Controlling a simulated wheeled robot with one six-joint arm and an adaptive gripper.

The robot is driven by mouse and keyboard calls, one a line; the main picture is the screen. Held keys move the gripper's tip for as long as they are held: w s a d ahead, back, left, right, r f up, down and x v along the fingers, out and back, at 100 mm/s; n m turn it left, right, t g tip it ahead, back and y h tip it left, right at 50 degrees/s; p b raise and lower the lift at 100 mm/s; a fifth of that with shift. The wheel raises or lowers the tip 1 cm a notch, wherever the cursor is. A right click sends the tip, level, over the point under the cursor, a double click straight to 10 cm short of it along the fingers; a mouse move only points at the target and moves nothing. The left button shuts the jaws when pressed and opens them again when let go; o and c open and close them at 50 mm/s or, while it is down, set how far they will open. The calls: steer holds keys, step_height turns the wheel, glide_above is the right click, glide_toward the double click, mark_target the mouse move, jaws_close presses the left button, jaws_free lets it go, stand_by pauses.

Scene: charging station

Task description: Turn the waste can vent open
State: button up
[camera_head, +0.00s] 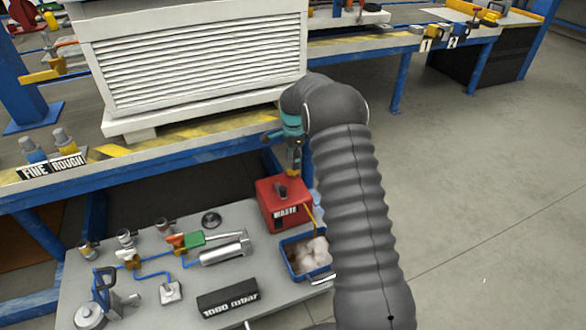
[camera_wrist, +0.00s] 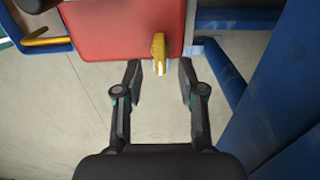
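The red waste can (camera_head: 285,212) stands at the right end of the low grey bench in the head view, with a dark knob (camera_head: 281,190) on top. In the wrist view the red can (camera_wrist: 110,25) fills the top. A small yellow lever (camera_wrist: 158,50), seemingly the vent, sticks out from its edge. My gripper (camera_wrist: 160,72) is open, its two fingertips on either side of the lever's pale tip with gaps showing. In the head view my arm partly hides the gripper and the can's far side.
A blue tray (camera_head: 287,262) with crumpled pale material sits beside the can, below a yellow spout (camera_head: 310,214). A blue post (camera_wrist: 275,85) stands close right of my gripper. Fittings and a black "1000 mbar" box (camera_head: 228,299) lie left on the low bench (camera_head: 140,215).

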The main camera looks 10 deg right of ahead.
mark_target(293, 172)
steer(key=shift+f, duration=1.85)
jaws_close()
